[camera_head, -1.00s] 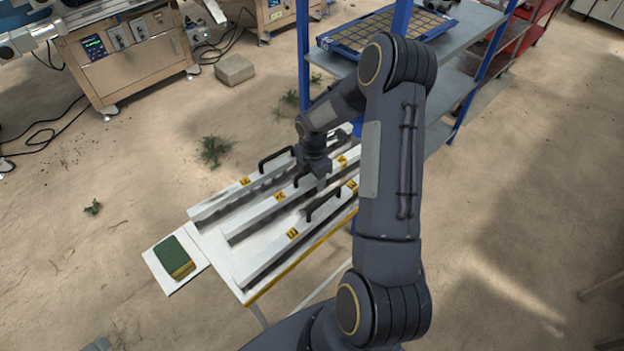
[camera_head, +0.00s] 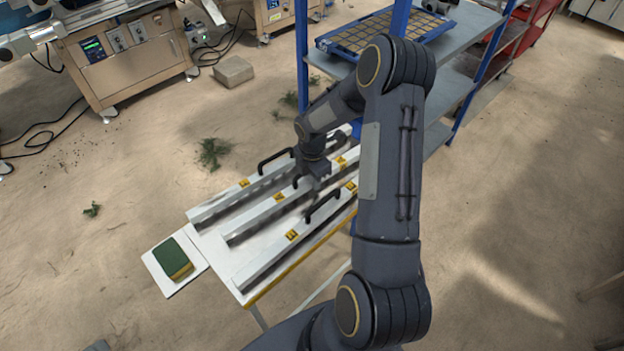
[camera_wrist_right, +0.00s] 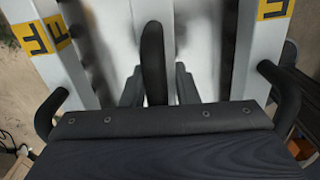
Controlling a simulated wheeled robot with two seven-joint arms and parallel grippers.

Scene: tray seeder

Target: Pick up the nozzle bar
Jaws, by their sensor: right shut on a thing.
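Three long pale nozzle bars with black handles and yellow labels lie side by side on a white table (camera_head: 213,243). They are the left bar (camera_head: 212,208), the middle bar (camera_head: 246,226) and the front right bar (camera_head: 262,262). My right gripper (camera_head: 314,181) reaches down at the middle bar and is shut on its black handle. In the right wrist view the handle (camera_wrist_right: 153,60) stands between the two fingers of the gripper (camera_wrist_right: 158,85). The middle bar looks level and at table height; I cannot tell any lift.
Neighbouring handles stand close on both sides, the left one (camera_head: 275,158) and the right one (camera_head: 322,206). A green and yellow sponge (camera_head: 174,258) lies on a white plate at the table's left end. A blue-posted shelf (camera_head: 455,75) stands behind my right arm.

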